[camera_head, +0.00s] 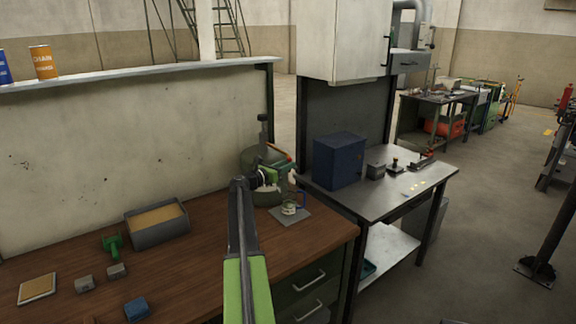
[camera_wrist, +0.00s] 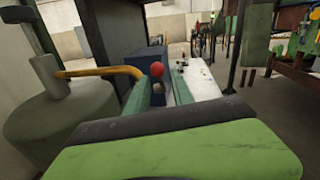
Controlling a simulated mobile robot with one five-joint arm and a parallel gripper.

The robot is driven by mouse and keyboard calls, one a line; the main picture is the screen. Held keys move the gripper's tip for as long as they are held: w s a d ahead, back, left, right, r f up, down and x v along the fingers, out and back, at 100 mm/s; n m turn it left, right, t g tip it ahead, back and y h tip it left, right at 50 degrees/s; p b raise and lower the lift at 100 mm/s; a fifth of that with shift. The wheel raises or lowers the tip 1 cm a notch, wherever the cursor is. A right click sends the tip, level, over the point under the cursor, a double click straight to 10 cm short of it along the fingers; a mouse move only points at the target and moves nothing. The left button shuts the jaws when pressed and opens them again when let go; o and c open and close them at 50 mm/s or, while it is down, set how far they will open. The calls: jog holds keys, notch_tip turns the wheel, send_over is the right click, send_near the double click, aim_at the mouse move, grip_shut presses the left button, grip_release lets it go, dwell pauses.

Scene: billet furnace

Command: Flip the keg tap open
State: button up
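The grey-green keg (camera_head: 247,158) stands at the back right corner of the wooden bench, partly hidden behind my arm. In the wrist view the keg (camera_wrist: 45,125) fills the left side, with a yellow curved pipe (camera_wrist: 100,71) running right from its top. A red ball knob (camera_wrist: 157,69), which looks like the tap's handle end, sits at that pipe's far end; a small red part also shows in the head view (camera_head: 290,158). My gripper (camera_wrist: 158,92) appears open, its greenish fingers either side of the knob's line. Whether they touch the tap cannot be told.
A grey plate (camera_head: 291,216) lies on the bench below my gripper. A tray (camera_head: 158,224), a green tool (camera_head: 112,244) and small blocks lie to the left. A blue box (camera_head: 339,160) stands on the metal table (camera_head: 410,195) at right. The bench's front middle is clear.

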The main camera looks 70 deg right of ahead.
jog(key=shift+x, duration=0.85)
grip_shut()
jog(key=shift+r, duration=0.1)
